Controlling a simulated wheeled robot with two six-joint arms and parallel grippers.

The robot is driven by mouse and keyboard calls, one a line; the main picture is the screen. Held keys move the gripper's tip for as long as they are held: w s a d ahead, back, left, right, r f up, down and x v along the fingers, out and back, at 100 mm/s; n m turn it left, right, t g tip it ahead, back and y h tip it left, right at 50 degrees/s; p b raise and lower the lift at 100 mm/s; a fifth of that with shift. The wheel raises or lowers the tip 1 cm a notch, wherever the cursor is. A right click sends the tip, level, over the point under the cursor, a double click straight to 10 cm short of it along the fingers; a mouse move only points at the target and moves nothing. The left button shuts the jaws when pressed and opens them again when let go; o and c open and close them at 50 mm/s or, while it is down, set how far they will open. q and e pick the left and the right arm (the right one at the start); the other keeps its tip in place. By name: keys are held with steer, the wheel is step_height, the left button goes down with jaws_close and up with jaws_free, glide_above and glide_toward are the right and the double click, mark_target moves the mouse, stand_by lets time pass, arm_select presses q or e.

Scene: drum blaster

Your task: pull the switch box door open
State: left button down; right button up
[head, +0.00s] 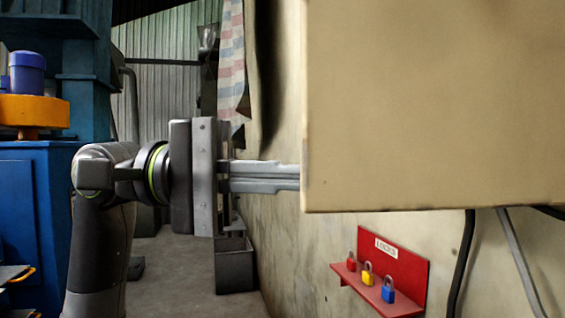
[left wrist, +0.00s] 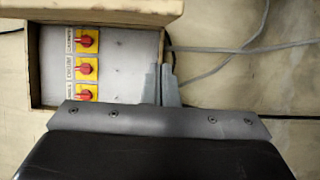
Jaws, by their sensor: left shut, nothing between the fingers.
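The switch box shows in the head view as a large beige panel (head: 435,105) filling the upper right; I cannot tell how much of it is door. In the left wrist view the box is open to sight, with a grey inside (left wrist: 125,65), beige edges and red rotary switches (left wrist: 86,68) on yellow plates. My left gripper (head: 298,178) comes in from the left with its fingers together and empty. The fingertips meet or pass behind the panel's left edge; their ends are hidden. In the left wrist view the fingers (left wrist: 166,82) lie by the box's right edge. My right gripper is not in view.
Below the box, a red wall rack (head: 405,270) holds red, yellow and blue padlocks. Cables (head: 515,255) hang under the box. A blue machine (head: 40,215) stands at the left, and a dark bin (head: 234,270) is on the floor.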

arm_select(q)
steer(key=s, duration=0.1)
steer(key=s+p, duration=0.1)
steer(key=s, duration=0.2)
steer(key=shift+d, duration=0.35)
steer(key=shift+a, duration=0.1)
